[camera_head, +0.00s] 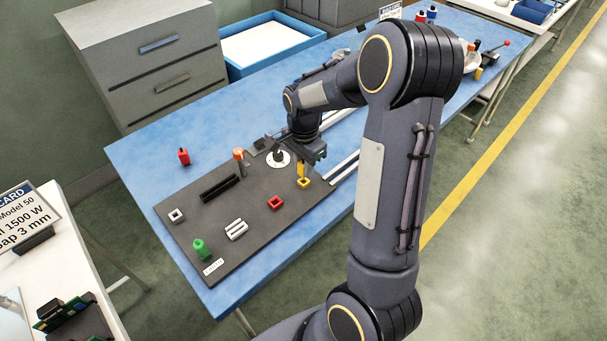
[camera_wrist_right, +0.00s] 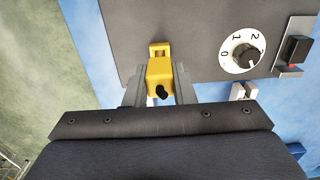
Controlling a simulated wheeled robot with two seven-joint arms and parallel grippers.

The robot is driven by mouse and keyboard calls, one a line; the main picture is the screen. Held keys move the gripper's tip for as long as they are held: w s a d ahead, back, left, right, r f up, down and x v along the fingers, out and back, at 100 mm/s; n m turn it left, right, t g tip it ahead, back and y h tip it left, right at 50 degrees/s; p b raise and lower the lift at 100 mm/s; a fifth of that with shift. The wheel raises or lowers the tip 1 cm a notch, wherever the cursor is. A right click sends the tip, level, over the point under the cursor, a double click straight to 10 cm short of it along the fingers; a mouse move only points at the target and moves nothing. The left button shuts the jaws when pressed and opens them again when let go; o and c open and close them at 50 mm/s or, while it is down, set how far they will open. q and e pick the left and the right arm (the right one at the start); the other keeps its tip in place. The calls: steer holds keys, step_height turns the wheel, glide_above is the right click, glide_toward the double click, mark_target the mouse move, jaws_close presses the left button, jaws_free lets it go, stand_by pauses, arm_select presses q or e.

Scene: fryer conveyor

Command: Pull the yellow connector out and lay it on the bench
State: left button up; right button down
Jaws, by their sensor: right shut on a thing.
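My right gripper (camera_head: 305,163) is shut on the yellow connector (camera_wrist_right: 159,72), which has a dark cable stub. It shows between the fingers in the wrist view, and a narrow yellow strip of it (camera_head: 302,168) shows in the head view. The yellow square socket (camera_head: 304,182) sits at the right edge of the dark board (camera_head: 215,225); part of it also shows just beyond the connector in the wrist view (camera_wrist_right: 160,48). The socket's opening is partly visible; I cannot tell the exact gap to the connector. The blue bench (camera_head: 140,150) lies under the board. My left gripper is not in view.
A red connector (camera_head: 183,156) stands on the bench left of the board. The board carries a green connector (camera_head: 201,249), an empty red socket (camera_head: 276,203), a white socket (camera_head: 176,215) and a dial (camera_wrist_right: 243,55). Bare bench lies beyond the board's left edge.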

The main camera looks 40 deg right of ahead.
steer(key=shift+r+p, duration=0.8)
steer(key=shift+r, duration=0.3)
steer(key=shift+r, duration=0.15)
steer(key=shift+r+p, duration=1.25)
steer(key=shift+r, duration=0.1)
